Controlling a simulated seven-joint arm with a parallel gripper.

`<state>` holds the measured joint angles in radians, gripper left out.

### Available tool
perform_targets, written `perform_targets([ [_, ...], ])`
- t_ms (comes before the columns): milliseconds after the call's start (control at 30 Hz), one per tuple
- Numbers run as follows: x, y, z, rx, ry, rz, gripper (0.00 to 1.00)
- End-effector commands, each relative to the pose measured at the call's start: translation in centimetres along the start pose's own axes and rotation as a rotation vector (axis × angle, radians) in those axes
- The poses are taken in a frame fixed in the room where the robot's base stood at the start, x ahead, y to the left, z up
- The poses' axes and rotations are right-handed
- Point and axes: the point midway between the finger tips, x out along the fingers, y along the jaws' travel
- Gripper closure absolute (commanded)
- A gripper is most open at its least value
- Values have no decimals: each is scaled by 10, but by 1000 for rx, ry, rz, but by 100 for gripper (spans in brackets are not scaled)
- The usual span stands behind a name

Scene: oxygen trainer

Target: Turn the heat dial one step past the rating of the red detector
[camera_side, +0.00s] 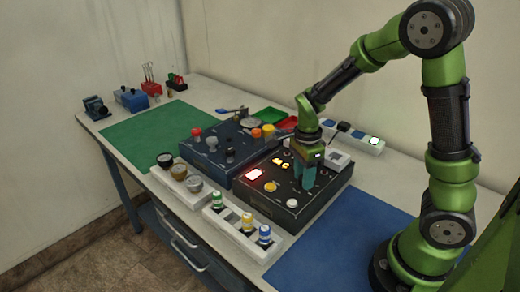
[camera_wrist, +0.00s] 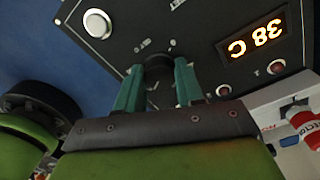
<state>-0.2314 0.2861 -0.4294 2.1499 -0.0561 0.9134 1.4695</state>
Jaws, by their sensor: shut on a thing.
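The heat dial (camera_wrist: 158,50) is a dark round knob on the black panel, seen in the wrist view between my fingertips and partly hidden by them. My gripper (camera_wrist: 158,75) is shut on it; in the side view my gripper (camera_side: 304,184) points down at the panel and hides the dial. A lit display (camera_wrist: 254,38) beside the dial appears to read 38 C, upside down in the wrist view. A red piece with a white label (camera_wrist: 307,128) stands at the wrist view's right edge, cut off. I cannot tell whether it is the red detector or read a rating.
The black panel (camera_side: 318,192) carries a white button (camera_side: 292,204) and a yellow one (camera_side: 270,187). A white rack (camera_side: 229,228) with green, yellow and blue capped pieces stands in front. A blue box (camera_side: 220,165) stands to the left. The blue mat (camera_side: 325,258) is clear.

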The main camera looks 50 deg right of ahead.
Motion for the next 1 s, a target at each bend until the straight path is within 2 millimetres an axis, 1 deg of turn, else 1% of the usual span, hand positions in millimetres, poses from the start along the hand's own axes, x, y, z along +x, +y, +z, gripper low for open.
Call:
perform_targets([
  [33,-1,0,0,1,-1,1,58],
  [167,0,0,0,0,-1,0,38],
  [433,0,0,0,-1,0,0,37],
  [567,-8,-1,1,-2,-2,-3,37],
  [667,-22,-1,1,-2,-4,-4,37],
  [767,-45,-1,1,-2,-5,-7,37],
  [1000,-104,-1,1,-1,-4,-6,37],
])
